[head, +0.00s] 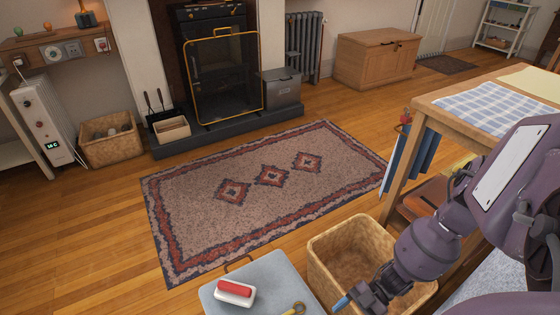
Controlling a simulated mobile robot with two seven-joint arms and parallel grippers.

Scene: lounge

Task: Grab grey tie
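I cannot make out a grey tie for certain. Dark blue strips of cloth (424,152) hang at the left side of the wooden table, beside a lighter blue strip (389,166); whether one is a tie I cannot tell. My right gripper (358,298) is low at the bottom of the view, in front of a wicker basket (326,262). A small blue tip shows at its left end. Its fingers are too small and overlapped to show whether they are open or shut. My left gripper is out of view.
A grey-topped surface (262,275) at the bottom holds a red-and-white item (235,291) and a yellow-handled thing (296,308). The table (425,102) with a checked cloth (490,106) stands at the right. A patterned rug (215,170) covers clear floor before the stove (218,75).

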